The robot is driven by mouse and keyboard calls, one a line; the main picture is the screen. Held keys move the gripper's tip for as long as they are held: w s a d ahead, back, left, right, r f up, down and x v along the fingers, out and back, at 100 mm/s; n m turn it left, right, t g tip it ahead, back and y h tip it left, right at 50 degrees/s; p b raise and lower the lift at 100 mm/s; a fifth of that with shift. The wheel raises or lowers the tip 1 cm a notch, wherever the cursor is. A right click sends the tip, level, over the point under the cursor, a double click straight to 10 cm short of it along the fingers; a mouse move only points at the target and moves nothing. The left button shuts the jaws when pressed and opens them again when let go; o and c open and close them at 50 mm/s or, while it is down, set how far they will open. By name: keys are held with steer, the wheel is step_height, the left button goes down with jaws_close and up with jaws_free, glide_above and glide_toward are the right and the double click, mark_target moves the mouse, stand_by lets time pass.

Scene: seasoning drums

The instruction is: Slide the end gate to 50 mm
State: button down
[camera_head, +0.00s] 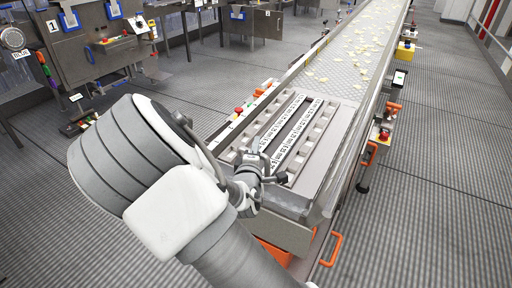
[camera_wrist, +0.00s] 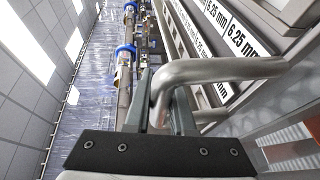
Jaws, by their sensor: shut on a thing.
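A grey metal end assembly (camera_head: 322,150) sits at the near end of the conveyor, with ribbed plates and white label strips (camera_head: 292,130). In the wrist view the strips read "6.25 mm" (camera_wrist: 232,35). My gripper (camera_head: 264,180) is at the assembly's near left corner. In the wrist view my gripper (camera_wrist: 160,98) is shut on a bent round metal handle (camera_wrist: 225,70), whose lower leg lies between the two fingers. I take the handle to be the end gate's. The gate's edge and a 50 mm mark cannot be made out.
The conveyor (camera_head: 350,50) with pale pieces runs away to the back. An orange handle (camera_head: 332,248) sticks out at the near right. A red button (camera_head: 239,110) is along the left side, and grey cabinets (camera_head: 95,50) stand at the left.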

stand_by(0.4)
step_height(320, 180, up, 6)
steer(key=p, duration=0.6)
steer(key=shift+a+f, duration=0.15)
steer(key=shift+f, duration=0.05)
steer(key=c, duration=0.8)
jaws_free()
steer(key=shift+s+r, duration=0.1)
steer(key=shift+o, duration=0.2)
steer(key=p+v, duration=0.9)
steer(key=v, duration=0.8)
steer(key=shift+s, duration=0.25)
